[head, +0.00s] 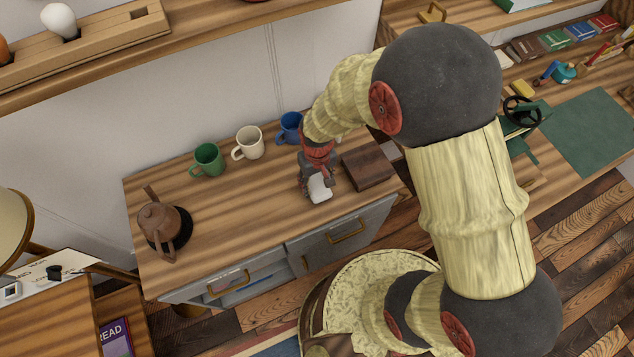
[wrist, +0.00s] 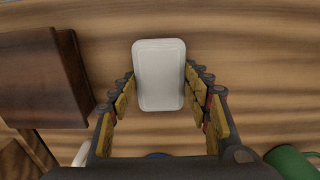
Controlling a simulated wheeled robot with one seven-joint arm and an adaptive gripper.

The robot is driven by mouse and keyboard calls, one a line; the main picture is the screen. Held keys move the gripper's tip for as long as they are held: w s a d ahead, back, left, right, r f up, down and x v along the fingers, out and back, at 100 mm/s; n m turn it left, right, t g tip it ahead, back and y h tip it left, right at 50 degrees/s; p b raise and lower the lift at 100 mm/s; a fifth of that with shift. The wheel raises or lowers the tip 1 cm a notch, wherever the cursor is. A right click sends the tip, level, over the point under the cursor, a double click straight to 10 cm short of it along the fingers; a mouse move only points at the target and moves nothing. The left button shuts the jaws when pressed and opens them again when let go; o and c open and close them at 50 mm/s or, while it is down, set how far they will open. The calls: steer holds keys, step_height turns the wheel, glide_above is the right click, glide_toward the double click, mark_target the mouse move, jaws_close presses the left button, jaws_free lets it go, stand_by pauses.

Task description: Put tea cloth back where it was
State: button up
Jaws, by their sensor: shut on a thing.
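My gripper (wrist: 160,88) has its fingers on both sides of a small white rounded block-like thing (wrist: 159,75), shut on it. In the head view this white thing (head: 319,188) is at my gripper (head: 316,184), low over the wooden counter (head: 225,215). I cannot tell whether it is the folded tea cloth, or whether it touches the counter. Below the counter's front edge, an opening at the left drawer (head: 228,284) shows something pale with blue and reddish patches (head: 240,276); I cannot make out what it is.
A dark wooden box (head: 368,165) stands just right of my gripper. Green (head: 207,160), cream (head: 248,143) and blue (head: 290,127) mugs stand along the back. A brown kettle (head: 160,220) is at the left end. The counter's middle is clear.

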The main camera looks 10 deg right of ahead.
steer(key=shift+f, duration=0.15)
steer(key=o, duration=1.1)
step_height(320, 180, up, 13)
steer(key=p, duration=0.3)
step_height(320, 180, up, 15)
steer(key=m+t, duration=0.1)
steer(key=t, duration=0.2)
glide_above(317, 184)
steer(key=s+d, duration=0.2)
steer(key=d, duration=0.4)
steer(key=s+d+r+m+t, duration=0.2)
steer(key=s+d+r, duration=0.4)
steer(key=s+r, duration=0.4)
steer(key=shift+s+r+t, duration=0.25)
steer(key=shift+r+t, duration=0.05)
steer(key=shift+r, duration=0.2)
